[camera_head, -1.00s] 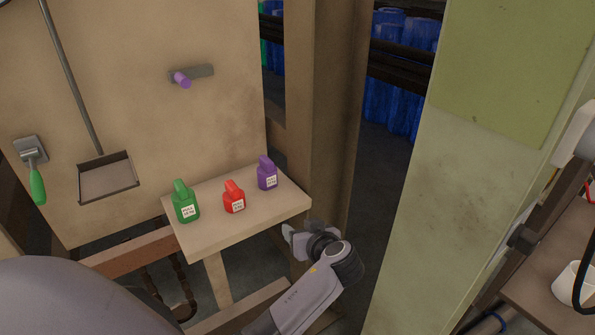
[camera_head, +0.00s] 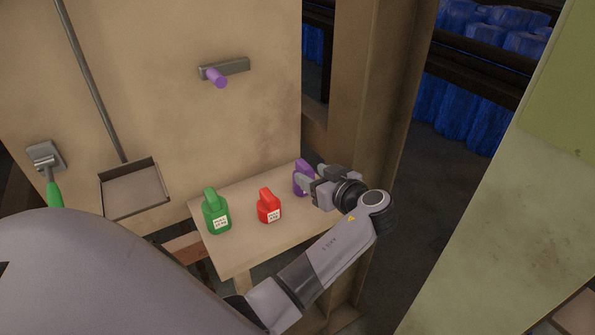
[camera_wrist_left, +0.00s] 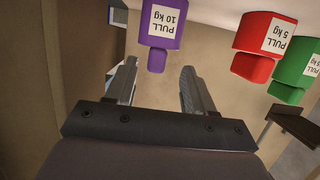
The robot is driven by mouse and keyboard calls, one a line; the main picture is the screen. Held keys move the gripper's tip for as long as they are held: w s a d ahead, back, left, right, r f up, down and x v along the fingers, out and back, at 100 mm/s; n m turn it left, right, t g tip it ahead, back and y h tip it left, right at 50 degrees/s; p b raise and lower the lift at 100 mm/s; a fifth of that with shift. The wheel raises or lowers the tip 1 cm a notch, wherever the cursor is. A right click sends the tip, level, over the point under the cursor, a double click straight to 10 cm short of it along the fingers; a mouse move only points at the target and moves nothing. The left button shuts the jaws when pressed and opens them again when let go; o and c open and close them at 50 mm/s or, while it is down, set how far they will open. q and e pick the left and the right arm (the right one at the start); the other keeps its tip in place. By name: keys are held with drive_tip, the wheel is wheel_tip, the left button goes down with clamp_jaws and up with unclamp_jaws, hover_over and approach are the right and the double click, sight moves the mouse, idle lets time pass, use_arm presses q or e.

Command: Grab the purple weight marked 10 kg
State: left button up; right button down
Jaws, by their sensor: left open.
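The purple weight (camera_head: 299,174) stands on a small wooden bench (camera_head: 240,262), at its right end, partly hidden by my left gripper in the head view. In the wrist view the purple weight (camera_wrist_left: 160,28) appears upside down, its label reading "PULL 10 kg". My left gripper (camera_head: 313,177) is open and close to it. In the wrist view the purple handle lies between the two fingertips (camera_wrist_left: 160,64), side to side. I cannot tell how far the handle is inside the jaws. My right gripper is not in view.
A red weight (camera_head: 269,207), labelled 5 kg, and a green weight (camera_head: 216,213) stand left of the purple one. A purple peg (camera_head: 216,78) on a bracket sticks out of the panel above. A wooden post (camera_head: 377,110) rises right of the bench.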

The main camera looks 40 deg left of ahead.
sight(300, 164)
use_arm(q)
drive_tip(key=x, duration=0.7)
drive_tip(key=shift+w+a+r+b, duration=0.15)
drive_tip(key=shift+w+b, duration=0.05)
drive_tip(key=shift+b, duration=0.2)
clamp_jaws()
